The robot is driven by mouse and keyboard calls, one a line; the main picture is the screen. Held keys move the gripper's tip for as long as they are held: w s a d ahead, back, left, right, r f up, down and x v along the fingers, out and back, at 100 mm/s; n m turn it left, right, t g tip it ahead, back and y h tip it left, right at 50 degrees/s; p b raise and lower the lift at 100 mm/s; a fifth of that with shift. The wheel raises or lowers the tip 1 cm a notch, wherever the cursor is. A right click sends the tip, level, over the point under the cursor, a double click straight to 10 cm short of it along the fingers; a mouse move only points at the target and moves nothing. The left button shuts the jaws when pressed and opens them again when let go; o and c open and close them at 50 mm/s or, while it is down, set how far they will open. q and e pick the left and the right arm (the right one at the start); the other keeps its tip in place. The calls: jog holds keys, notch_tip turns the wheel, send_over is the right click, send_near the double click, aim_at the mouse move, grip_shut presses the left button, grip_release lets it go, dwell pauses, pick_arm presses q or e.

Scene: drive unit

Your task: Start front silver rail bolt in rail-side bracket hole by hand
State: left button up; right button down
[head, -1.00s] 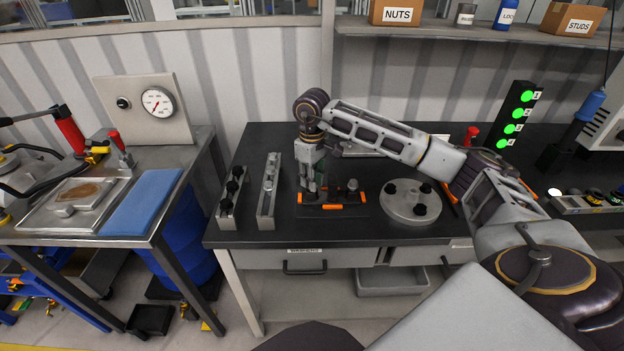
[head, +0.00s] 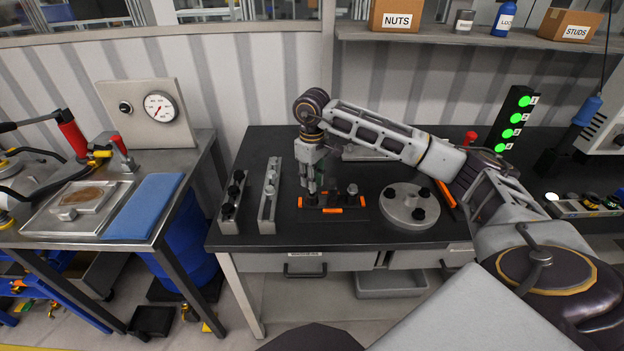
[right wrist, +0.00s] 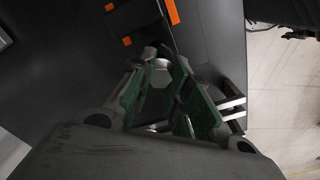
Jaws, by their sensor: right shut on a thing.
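My right gripper (head: 312,188) points down over the left part of a dark fixture with orange edges (head: 362,211) on the black bench. In the right wrist view its green-padded fingers (right wrist: 164,62) close around a silver hex-headed bolt (right wrist: 158,77). The bolt's lower end is hidden, so I cannot tell whether it sits in a hole. A grey rail (head: 267,216) with silver bolts (head: 269,191) lies left of the gripper. Another silver bolt (head: 352,188) stands on the fixture's right part. My left gripper is not in view.
A second rail with black knobs (head: 229,211) lies at the bench's left. A round grey plate with black knobs (head: 410,207) is right of the fixture. A side table with a blue mat (head: 143,206) stands left. The bench front is clear.

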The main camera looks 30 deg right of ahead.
jog(key=shift+f+m, duration=0.2)
jog(key=shift+m, duration=0.1)
jog(key=shift+f+m, duration=0.7)
jog(key=shift+f, duration=0.15)
jog(key=shift+m+p, duration=0.5)
jog(key=shift+m, duration=0.4)
jog(key=shift+m+p, duration=0.65)
jog(key=shift+m, duration=0.05)
jog(key=shift+m+p, duration=0.3)
jog(key=shift+m, duration=0.1)
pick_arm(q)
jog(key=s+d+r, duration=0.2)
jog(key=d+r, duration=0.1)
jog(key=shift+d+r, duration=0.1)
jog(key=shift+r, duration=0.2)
pick_arm(e)
jog(key=shift+m, duration=0.3)
